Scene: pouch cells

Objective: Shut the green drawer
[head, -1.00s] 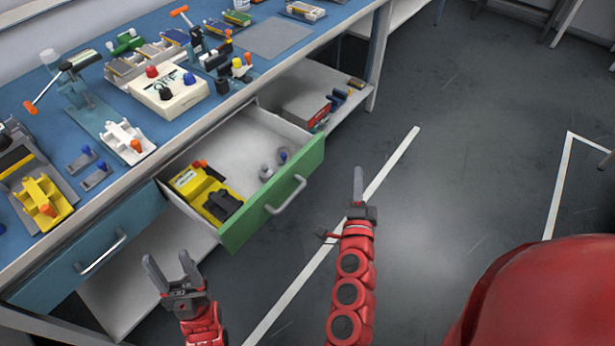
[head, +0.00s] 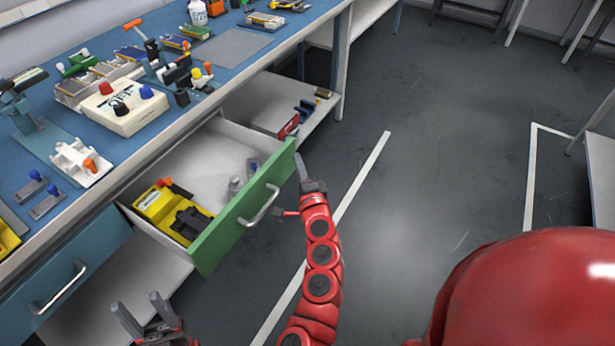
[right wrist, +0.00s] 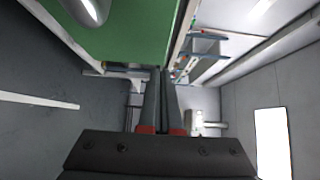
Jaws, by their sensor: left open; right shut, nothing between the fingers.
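The green drawer (head: 226,232) stands pulled out from the blue workbench, with a silver handle (head: 260,206) on its front. Inside it lie a yellow tool (head: 164,207) and small grey pieces. My right gripper (head: 299,165) is shut and empty by the right end of the drawer front; I cannot tell whether it touches. In the right wrist view the shut fingers (right wrist: 160,85) point up just below the green front (right wrist: 125,30), with part of the handle at the upper left. My left gripper (head: 140,308) is open and empty, low in front of the bench.
A blue drawer (head: 70,265) with its own handle is closed left of the green one. The benchtop (head: 165,130) holds a white box with knobs and several tools. A lower shelf (head: 270,95) holds small items. The floor to the right is clear.

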